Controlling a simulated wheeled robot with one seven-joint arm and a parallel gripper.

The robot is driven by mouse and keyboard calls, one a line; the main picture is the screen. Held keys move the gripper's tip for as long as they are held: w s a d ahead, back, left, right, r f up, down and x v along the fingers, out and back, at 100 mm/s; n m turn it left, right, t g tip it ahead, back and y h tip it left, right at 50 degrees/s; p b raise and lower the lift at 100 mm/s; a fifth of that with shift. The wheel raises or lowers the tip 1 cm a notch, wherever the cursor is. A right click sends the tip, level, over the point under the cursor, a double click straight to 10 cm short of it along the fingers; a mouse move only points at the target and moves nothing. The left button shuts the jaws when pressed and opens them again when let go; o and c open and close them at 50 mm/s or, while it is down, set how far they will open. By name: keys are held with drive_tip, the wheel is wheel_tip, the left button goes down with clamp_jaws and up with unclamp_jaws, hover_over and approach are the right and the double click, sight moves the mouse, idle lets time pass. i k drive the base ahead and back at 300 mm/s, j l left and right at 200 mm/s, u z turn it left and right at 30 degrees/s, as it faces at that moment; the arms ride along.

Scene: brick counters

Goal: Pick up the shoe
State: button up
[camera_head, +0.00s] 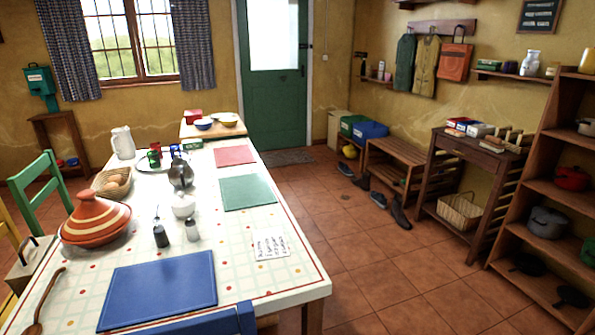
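Several dark shoes lie on the tiled floor between the table and the wooden bench at the right. One shoe (400,214) is nearest, in front of the side table. Another shoe (378,199) lies a little farther back. A third shoe (362,181) is close to the bench, and a smaller dark shoe (345,170) is farthest, toward the door. They are small in this view, so their details are hard to tell. My gripper does not show in the picture.
A long table (285,290) with dishes and placemats fills the left. A slatted bench (397,158), a side table (468,150) and a shelf unit (548,188) line the right wall. The tiled floor (370,275) between is clear. A green door (273,110) is behind.

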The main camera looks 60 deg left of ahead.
sight(344, 169)
drive_tip(key=u, duration=1.5)
drive_tip(key=i+l+z, duration=0.65)
drive_tip(key=i+z, duration=0.15)
drive_tip(key=z, duration=0.15)
drive_tip(key=i+z, duration=0.5)
drive_tip(key=i+l+u, duration=0.15)
drive_tip(key=i, duration=0.35)
drive_tip(key=i+l+u, duration=0.1)
drive_tip(key=i, duration=0.45)
drive_tip(key=i+j+u, duration=0.1)
drive_tip(key=i+u, duration=0.15)
drive_tip(key=u, duration=0.15)
drive_tip(key=i+u, duration=0.55)
drive_tip(key=u, duration=0.25)
drive_tip(key=i+l+u, duration=0.1)
drive_tip(key=i+u, duration=0.15)
drive_tip(key=u, duration=0.15)
drive_tip(key=i+j+u, duration=0.3)
drive_tip(key=i, duration=0.5)
drive_tip(key=i+l+u, duration=0.15)
drive_tip(key=i+u, duration=0.15)
drive_tip(key=i, duration=0.5)
drive_tip(key=i+l, duration=0.1)
drive_tip(key=i, duration=3.8)
drive_tip(key=j+u, duration=0.05)
drive_tip(key=j, duration=0.05)
